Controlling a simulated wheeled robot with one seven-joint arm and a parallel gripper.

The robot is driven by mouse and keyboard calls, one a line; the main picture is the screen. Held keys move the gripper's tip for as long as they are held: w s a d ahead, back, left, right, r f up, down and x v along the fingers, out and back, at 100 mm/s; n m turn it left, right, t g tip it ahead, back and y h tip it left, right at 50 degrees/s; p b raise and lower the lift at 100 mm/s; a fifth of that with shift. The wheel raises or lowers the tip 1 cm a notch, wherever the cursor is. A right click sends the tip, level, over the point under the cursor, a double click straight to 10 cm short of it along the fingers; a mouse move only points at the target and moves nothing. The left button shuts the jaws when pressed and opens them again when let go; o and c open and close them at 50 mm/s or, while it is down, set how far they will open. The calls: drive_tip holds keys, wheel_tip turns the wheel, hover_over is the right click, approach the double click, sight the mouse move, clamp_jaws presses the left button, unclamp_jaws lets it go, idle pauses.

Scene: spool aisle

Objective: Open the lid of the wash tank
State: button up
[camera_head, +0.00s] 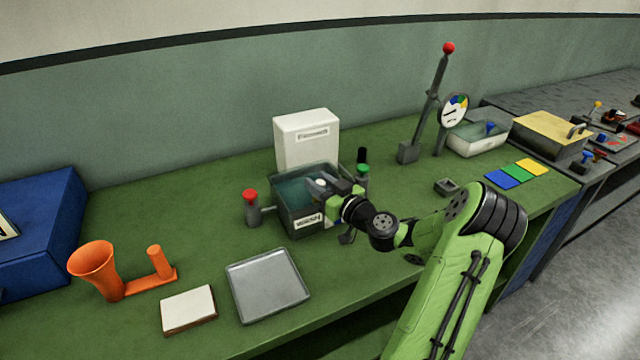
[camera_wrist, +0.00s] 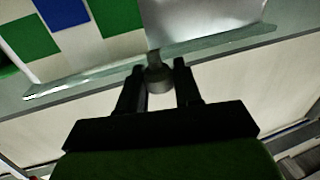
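The wash tank (camera_head: 296,222) is a grey, labelled box with a teal inside, at the middle of the green bench in the head view. A clear, glass-like lid shows in the wrist view, its edge (camera_wrist: 85,84) running across the picture. A small grey knob (camera_wrist: 158,79) stands at that edge, between my two fingertips. My gripper (camera_head: 327,190) is over the tank's right part in the head view, and in the wrist view its fingers (camera_wrist: 159,85) flank the knob closely. I cannot tell whether they press on it.
A white box (camera_head: 306,138) stands behind the tank. A red-topped post (camera_head: 251,208) is on its left, a green-topped post (camera_head: 362,175) on its right. A metal tray (camera_head: 267,286), a white block (camera_head: 188,310) and an orange funnel stand (camera_head: 110,275) are nearer the front left.

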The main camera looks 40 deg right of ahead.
clamp_jaws()
drive_tip(key=shift+r, duration=0.1)
